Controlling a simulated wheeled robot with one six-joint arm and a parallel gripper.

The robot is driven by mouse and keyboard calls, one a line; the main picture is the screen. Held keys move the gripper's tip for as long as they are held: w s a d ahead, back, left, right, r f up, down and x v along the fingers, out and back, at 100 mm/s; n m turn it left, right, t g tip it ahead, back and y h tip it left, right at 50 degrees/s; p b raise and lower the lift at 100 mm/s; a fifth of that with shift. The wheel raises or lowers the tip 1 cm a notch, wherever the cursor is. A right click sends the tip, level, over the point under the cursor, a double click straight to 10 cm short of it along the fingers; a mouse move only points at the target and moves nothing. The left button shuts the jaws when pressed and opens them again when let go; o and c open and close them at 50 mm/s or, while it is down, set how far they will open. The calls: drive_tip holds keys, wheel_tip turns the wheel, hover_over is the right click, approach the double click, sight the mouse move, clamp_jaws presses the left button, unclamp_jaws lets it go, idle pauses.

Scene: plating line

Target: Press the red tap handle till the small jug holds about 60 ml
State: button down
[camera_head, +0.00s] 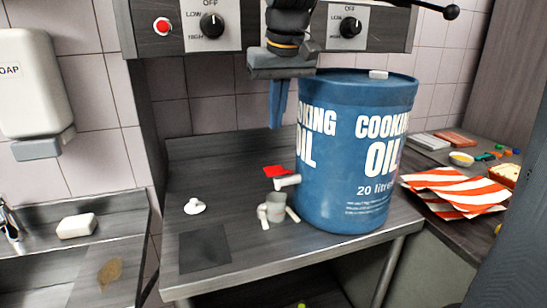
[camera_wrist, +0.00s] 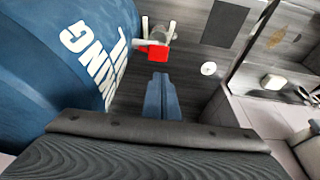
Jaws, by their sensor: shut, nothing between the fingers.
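The red tap handle (camera_head: 275,171) sits on the tap (camera_head: 287,181) at the lower left side of the blue cooking oil drum (camera_head: 345,160). The small grey jug (camera_head: 274,206) stands upright on the counter below the tap spout; its contents cannot be made out. My gripper (camera_head: 276,126) points down with its blue fingers shut and empty, above the handle and left of the drum. In the wrist view the red handle (camera_wrist: 157,52) lies just beyond the fingertips (camera_wrist: 160,76), apart from them in the picture. The jug (camera_wrist: 158,33) shows partly behind the handle.
A white lid-like piece (camera_head: 195,206) and a dark square mat (camera_head: 205,248) lie on the counter (camera_head: 185,165) left of the jug. Control panels with knobs (camera_head: 212,25) hang above. A striped cloth (camera_head: 455,190) lies right of the drum. A sink with soap (camera_head: 77,226) is at left.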

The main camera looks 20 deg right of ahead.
sight(269, 170)
drive_tip(key=p+x, duration=0.1)
drive_tip(key=x, duration=0.3)
drive_tip(key=s+x, duration=0.1)
drive_tip(key=x, duration=0.3)
drive_tip(key=p+x, duration=0.1)
drive_tip(key=x, duration=0.3)
drive_tip(key=shift+s+f+p, duration=0.15)
drive_tip(key=shift+p, duration=0.15)
drive_tip(key=shift+a+f, duration=0.45)
drive_tip(key=shift+f, duration=0.15)
drive_tip(key=shift+r, duration=0.1)
idle(2.6)
drive_tip(key=shift+r+p, duration=0.75)
drive_tip(key=shift+p, duration=0.15)
